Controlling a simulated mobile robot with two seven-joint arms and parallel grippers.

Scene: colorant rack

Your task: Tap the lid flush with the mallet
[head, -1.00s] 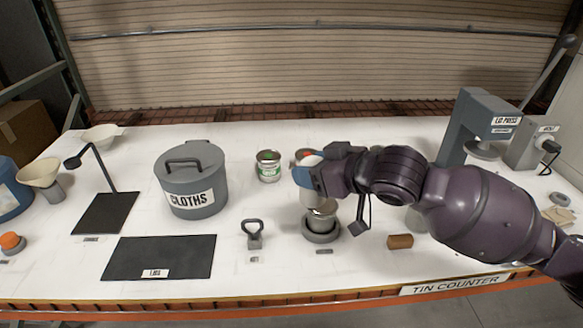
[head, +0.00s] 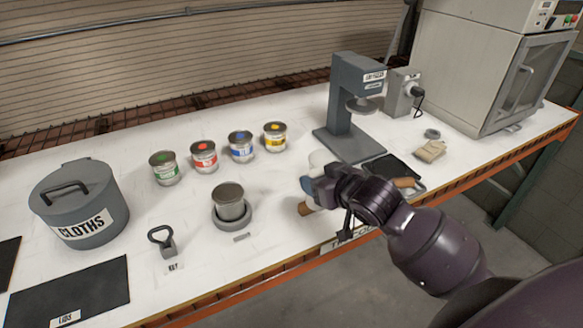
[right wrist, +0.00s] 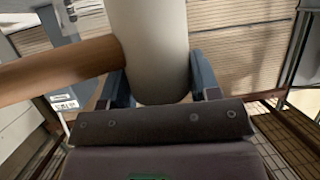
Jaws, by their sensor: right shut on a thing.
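The mallet has a pale grey head (right wrist: 150,45) and a brown wooden handle (right wrist: 55,70). My right gripper (head: 318,190) is shut on the mallet's upright head, with a finger on each side in the right wrist view. The head's top (head: 318,158) and the handle's end (head: 305,208) show around the gripper in the head view. I cannot tell whether the head touches the counter. A grey tin (head: 229,206) stands in a round grey holder (head: 232,223). Its lid (head: 228,189) appears to be on top; how flush it sits is unclear. My left gripper is not in view.
Several colour-marked tins, from green (head: 165,168) to yellow (head: 275,138), stand behind the holder. The lid press (head: 345,95) stands behind my right gripper. The key (head: 162,240), cloths bin (head: 78,205) and lids mat (head: 75,288) are at left.

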